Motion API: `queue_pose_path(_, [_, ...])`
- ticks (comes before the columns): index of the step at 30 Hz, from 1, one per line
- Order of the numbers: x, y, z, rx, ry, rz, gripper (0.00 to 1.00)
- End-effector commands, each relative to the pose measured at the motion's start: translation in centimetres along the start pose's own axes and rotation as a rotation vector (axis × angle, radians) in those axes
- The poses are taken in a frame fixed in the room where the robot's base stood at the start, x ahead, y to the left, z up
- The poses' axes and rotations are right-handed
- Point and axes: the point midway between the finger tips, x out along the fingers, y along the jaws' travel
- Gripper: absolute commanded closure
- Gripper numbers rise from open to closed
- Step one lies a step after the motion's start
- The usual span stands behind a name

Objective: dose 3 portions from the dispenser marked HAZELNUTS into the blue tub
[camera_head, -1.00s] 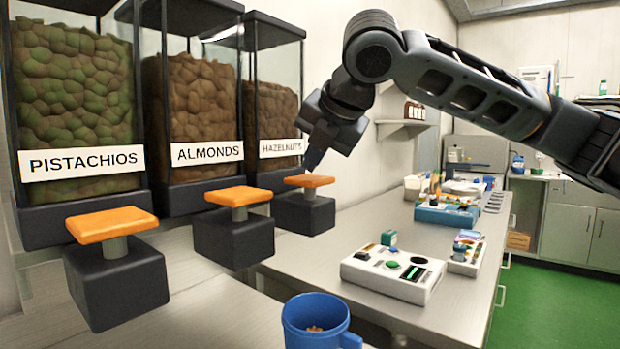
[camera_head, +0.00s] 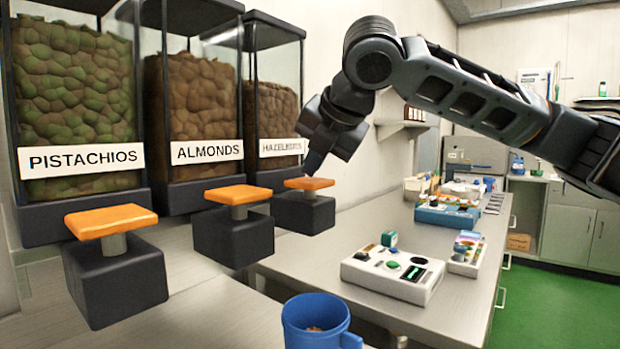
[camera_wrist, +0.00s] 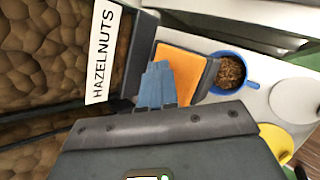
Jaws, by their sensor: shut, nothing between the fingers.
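The HAZELNUTS dispenser (camera_head: 272,112) is the farthest of three clear bins in the head view; its label (camera_wrist: 101,52) reads clearly in the wrist view. Its orange press plate (camera_head: 309,184) sits on a dark block, and also shows in the wrist view (camera_wrist: 186,68). My gripper (camera_head: 309,170) is shut and empty, fingertips down at the plate; its bluish fingers (camera_wrist: 157,88) overlap the plate in the wrist view. I cannot tell how firmly they touch. The blue tub (camera_head: 316,322) stands at the bottom of the head view. Brown pieces lie inside it, clearer in the wrist view (camera_wrist: 247,67).
The PISTACHIOS (camera_head: 75,100) and ALMONDS (camera_head: 192,100) dispensers stand to the left, each with an orange plate. A white control box (camera_head: 393,272) and other devices lie on the bench to the right.

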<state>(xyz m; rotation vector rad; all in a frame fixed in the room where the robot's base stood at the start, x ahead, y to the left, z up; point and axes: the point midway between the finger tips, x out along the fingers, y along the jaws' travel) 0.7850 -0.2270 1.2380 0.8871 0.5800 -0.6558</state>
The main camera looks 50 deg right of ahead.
Motion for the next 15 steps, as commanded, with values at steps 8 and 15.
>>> queue_pose_path(8, [0.29,-0.21,-0.24,-0.001,0.001,-0.001,1.00])
queue_pose_path(15, [0.48,-0.35,-0.39,-0.001,0.002,-0.001,1.00])
